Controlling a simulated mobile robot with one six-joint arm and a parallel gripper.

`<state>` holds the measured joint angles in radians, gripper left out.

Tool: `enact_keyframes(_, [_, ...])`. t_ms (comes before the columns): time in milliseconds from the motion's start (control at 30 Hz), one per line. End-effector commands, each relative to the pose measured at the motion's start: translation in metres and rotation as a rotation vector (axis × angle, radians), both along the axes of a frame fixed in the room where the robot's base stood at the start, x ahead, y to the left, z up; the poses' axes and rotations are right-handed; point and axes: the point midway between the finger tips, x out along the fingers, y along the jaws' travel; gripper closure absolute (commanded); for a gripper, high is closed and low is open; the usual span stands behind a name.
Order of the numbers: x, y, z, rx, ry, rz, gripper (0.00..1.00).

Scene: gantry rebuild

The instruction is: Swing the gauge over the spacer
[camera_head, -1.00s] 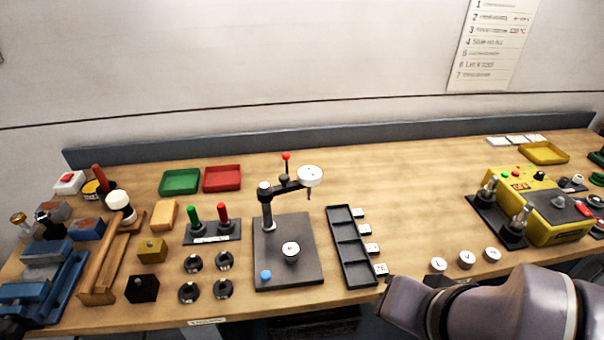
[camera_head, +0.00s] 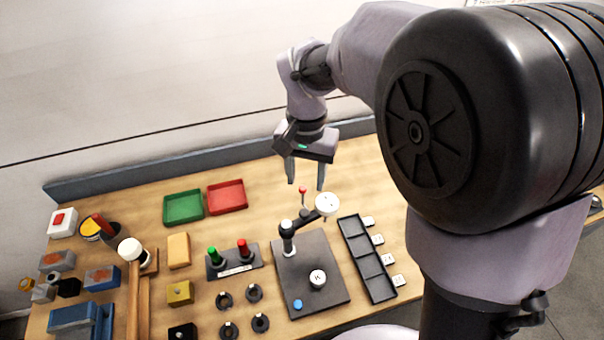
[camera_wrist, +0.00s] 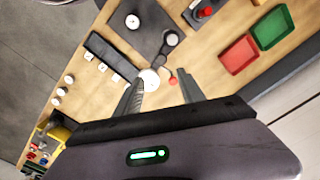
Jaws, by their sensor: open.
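The gauge (camera_head: 327,204) is a round white dial at the end of a dark swing arm on a black post (camera_head: 287,238). A red-tipped knob (camera_head: 303,190) rises from the arm. The post stands on a dark plate (camera_head: 330,262). The spacer (camera_head: 318,279), a round piece with a white top, sits on the plate, and the gauge is off to its back side. In the wrist view the gauge (camera_wrist: 148,80), red knob (camera_wrist: 172,79) and spacer (camera_wrist: 132,21) show. My gripper (camera_head: 305,186) is open and empty, fingers down, over the gauge arm near the red knob.
A black compartment tray (camera_head: 367,258) with white labels lies right of the plate. A stand with green and red handles (camera_head: 234,260) is at left. Green (camera_head: 183,207) and red (camera_head: 227,196) trays lie behind. Several black rings lie in front. A blue button (camera_head: 298,304) is on the plate.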

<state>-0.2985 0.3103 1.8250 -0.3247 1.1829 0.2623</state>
Motion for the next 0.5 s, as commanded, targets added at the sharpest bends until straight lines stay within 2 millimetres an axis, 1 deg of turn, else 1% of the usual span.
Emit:
enact_keyframes(33, [-0.001, 0.000, -0.021, -0.002, 0.004, 0.002, 0.53])
enact_keyframes(200, [-0.001, 0.000, -0.072, -0.001, 0.004, 0.000, 0.53])
enact_keyframes(333, [0.000, 0.000, -0.101, -0.001, 0.001, 0.001, 0.53])
enact_keyframes(400, [0.000, 0.000, -0.111, 0.000, 0.001, 0.000, 0.53])
enact_keyframes(500, [0.000, 0.000, -0.120, 0.001, 0.000, 0.000, 0.53])
